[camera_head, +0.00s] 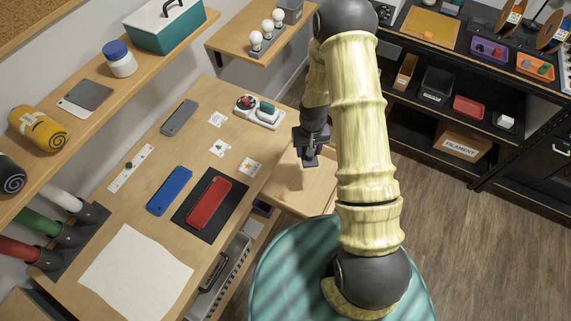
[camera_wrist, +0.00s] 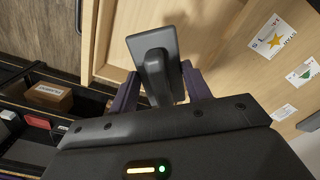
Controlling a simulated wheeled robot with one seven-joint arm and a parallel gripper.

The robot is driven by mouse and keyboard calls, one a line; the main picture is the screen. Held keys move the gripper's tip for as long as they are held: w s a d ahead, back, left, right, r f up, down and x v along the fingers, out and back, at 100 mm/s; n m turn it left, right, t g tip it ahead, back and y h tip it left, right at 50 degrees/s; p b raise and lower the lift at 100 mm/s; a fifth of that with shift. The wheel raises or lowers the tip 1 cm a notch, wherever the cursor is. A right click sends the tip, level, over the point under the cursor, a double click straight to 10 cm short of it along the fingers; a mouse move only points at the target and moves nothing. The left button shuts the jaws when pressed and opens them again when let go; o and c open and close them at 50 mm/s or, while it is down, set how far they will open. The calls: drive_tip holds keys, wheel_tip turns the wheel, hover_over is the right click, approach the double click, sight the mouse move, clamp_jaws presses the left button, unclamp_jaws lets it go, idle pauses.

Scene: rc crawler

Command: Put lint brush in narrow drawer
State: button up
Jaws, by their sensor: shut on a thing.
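My gripper (camera_head: 309,152) is shut on the dark grey lint brush (camera_wrist: 153,62), which sticks out beyond the fingers in the wrist view. In the head view the brush (camera_head: 309,159) is small and partly merges with the dark gripper. An open light-wood drawer (camera_head: 290,198) juts from the workbench's right side. The gripper and brush appear over this drawer; their height above it is hard to tell. In the wrist view the drawer's pale wood (camera_wrist: 108,40) lies behind the brush. My arm hides the drawer's right part in the head view.
The workbench (camera_head: 140,205) bears a blue case (camera_head: 169,191), a red case (camera_head: 209,203) on a black mat, a grey case (camera_head: 179,118) and several picture cards. A black shelf unit (camera_head: 480,100) stands at the right. Floor (camera_head: 450,230) between is clear.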

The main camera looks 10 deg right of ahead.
idle(0.3)
drive_tip(key=f+b, duration=0.1)
drive_tip(key=b, duration=0.2)
drive_tip(key=f+m+b, duration=0.1)
drive_tip(key=f+b, duration=0.1)
drive_tip(key=b, duration=0.1)
drive_tip(key=shift+w+d+m+b, duration=0.15)
drive_tip(key=shift+w+m+b, duration=0.05)
drive_tip(key=shift+m+b, duration=0.1)
drive_tip(key=f+m+b, duration=0.2)
drive_tip(key=b, duration=0.4)
drive_tip(key=f+m+b, duration=0.1)
drive_tip(key=b, duration=0.4)
drive_tip(key=f+m+b, duration=0.2)
drive_tip(key=b, duration=0.4)
drive_tip(key=shift+s+a+f+m+b, duration=0.2)
drive_tip(key=shift+s+f+m+b, duration=0.1)
drive_tip(key=shift+s+b, duration=0.1)
drive_tip(key=shift+r, duration=0.1)
hover_over(305, 181)
wheel_tip(305, 181, down, 6)
drive_tip(key=shift+s+f, duration=0.1)
drive_tip(key=shift+f, duration=0.05)
